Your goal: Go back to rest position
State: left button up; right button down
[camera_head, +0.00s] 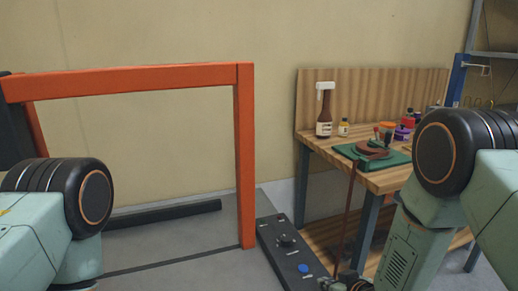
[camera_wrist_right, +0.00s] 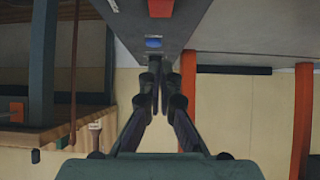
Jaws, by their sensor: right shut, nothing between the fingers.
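My right arm comes down from the right in the head view, and its gripper (camera_head: 338,284) is partly cut off at the bottom edge. In the right wrist view the fingers of this gripper (camera_wrist_right: 158,72) are together with nothing between them. They point toward a dark grey panel (camera_wrist_right: 200,28) with a blue button (camera_wrist_right: 153,43). My left arm shows at the lower left of the head view, but its gripper is out of frame.
The dark panel (camera_head: 290,252) with the blue button (camera_head: 303,268) lies near the right gripper. An orange frame (camera_head: 245,160) stands at left. A wooden workbench (camera_head: 385,181) at right holds a spray bottle (camera_head: 324,115), a green mat (camera_head: 345,151) and several small containers.

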jog(key=shift+s+d+f+b, duration=0.15)
jog(key=shift+s+b, duration=0.1)
jog(key=shift+s, duration=0.15)
jog(key=shift+s+d+f+b, duration=0.1)
jog(key=shift+s+f+b, duration=0.05)
jog(key=shift+s+b, duration=0.15)
jog(key=p+v, duration=0.1)
jog(key=v, duration=0.5)
jog(key=shift+w+f, duration=0.1)
jog(key=shift+f, duration=0.05)
